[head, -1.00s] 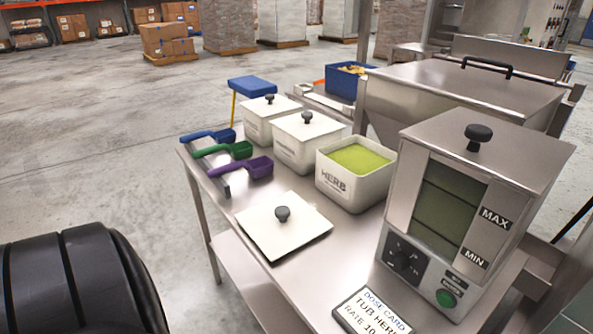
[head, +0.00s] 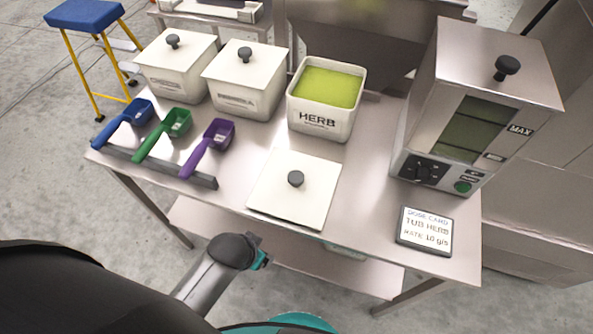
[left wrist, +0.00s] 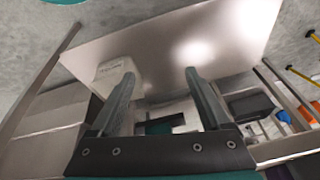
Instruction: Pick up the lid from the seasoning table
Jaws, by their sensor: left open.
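The lid (head: 272,200) is a square, cream-white plate with a black knob. It lies flat, knob up, near the front edge of the steel seasoning table (head: 375,215) in the head view. The white herb tub (head: 318,122) stands behind it, uncovered and full of green seasoning. Part of my arm shows below the table's front edge, short of the lid; I cannot make out the fingers there. In the left wrist view my left gripper (left wrist: 160,76) is open, with nothing between its fingers. I cannot make out the lid in that view. My right gripper is not in view.
Blue (head: 125,122), green (head: 165,132) and purple (head: 208,148) scoops lie left of the lid. Two lidded white tubs (head: 180,75) (head: 240,95) stand behind them. A dispenser (head: 435,170) and dose card (head: 425,230) are at right. A blue stool (head: 85,15) stands beyond.

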